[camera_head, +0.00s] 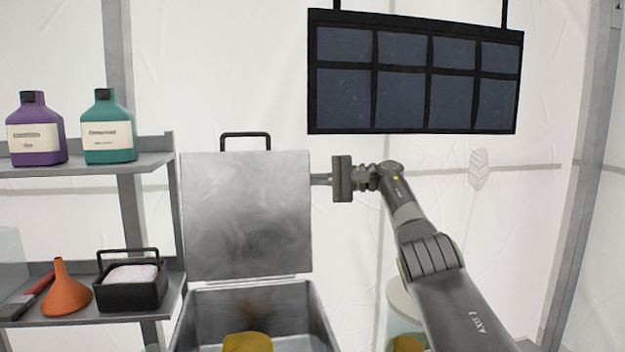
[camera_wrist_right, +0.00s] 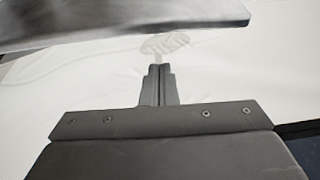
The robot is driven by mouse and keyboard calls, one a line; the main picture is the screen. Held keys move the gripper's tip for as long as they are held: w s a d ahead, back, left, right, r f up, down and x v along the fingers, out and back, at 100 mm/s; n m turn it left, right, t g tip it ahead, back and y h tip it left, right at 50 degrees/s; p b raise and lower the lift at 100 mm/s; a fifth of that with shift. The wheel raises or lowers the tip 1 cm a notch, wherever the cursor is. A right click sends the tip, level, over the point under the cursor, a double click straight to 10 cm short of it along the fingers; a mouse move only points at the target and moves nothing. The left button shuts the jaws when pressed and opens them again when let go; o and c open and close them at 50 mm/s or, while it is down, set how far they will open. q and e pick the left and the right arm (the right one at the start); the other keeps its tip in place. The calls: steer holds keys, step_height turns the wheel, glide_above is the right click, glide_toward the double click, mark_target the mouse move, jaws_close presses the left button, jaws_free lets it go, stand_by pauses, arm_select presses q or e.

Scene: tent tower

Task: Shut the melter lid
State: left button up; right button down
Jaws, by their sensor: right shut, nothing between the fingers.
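The melter lid (camera_head: 247,215) is a grey metal panel that stands open and upright at the back of the melter (camera_head: 190,318). A black handle (camera_head: 245,135) sits on its top edge. The melter is an open metal box with a yellow lump (camera_head: 247,342) inside. My right gripper (camera_head: 318,179) is shut and empty, at the right edge of the lid near its upper part. I cannot tell whether it touches the lid. In the right wrist view the shut fingers (camera_wrist_right: 157,85) point toward a grey metal edge (camera_wrist_right: 120,25), likely the lid. My left gripper is not in view.
A shelf (camera_head: 90,165) at left holds a purple bottle (camera_head: 38,140) and a teal bottle (camera_head: 109,138). Its lower board has an orange funnel (camera_head: 66,290) and a black basket (camera_head: 131,292). A dark pocket panel (camera_head: 415,82) hangs above right. A glass jar (camera_head: 398,310) stands behind my right arm.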

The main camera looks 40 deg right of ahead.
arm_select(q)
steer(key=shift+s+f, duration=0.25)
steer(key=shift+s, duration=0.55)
arm_select(e)
steer(key=s, duration=0.1)
steer(key=s+a, duration=0.1)
steer(key=s, duration=0.1)
steer(key=shift+s+a+r, duration=0.15)
steer(key=shift+s+r, duration=0.15)
steer(key=shift+s, duration=0.05)
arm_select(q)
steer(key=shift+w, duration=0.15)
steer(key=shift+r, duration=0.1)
